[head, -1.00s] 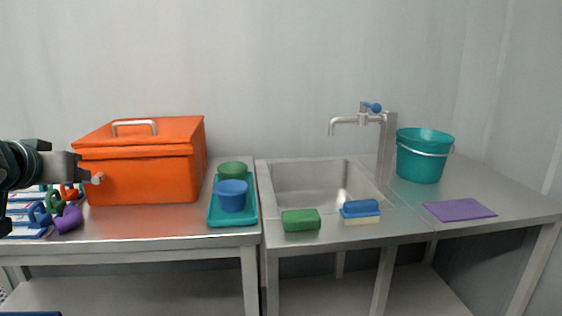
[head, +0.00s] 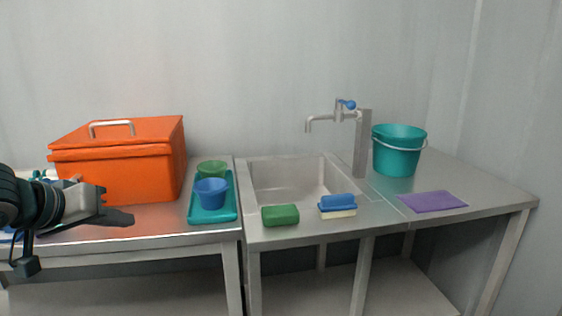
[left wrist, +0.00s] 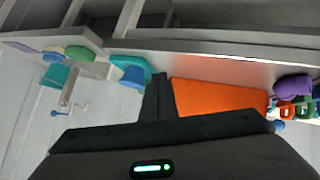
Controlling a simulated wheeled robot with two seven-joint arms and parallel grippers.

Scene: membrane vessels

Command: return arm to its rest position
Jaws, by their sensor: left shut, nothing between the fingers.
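My left gripper (head: 122,217) is at the left of the head view, shut and empty, in front of the orange box (head: 125,175) and above the front edge of the left table. In the left wrist view its dark fingers (left wrist: 158,95) stand together, with the orange box (left wrist: 218,98) beyond them. The right gripper does not show in either view.
A teal tray (head: 230,213) holds a blue cup (head: 211,192) and a green cup (head: 212,168). A sink (head: 290,185) with a tap (head: 340,115), green sponge (head: 281,215), blue-and-white brush (head: 338,206), teal bucket (head: 398,150) and purple cloth (head: 432,201) lie to the right. Purple mug (left wrist: 293,86) shows.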

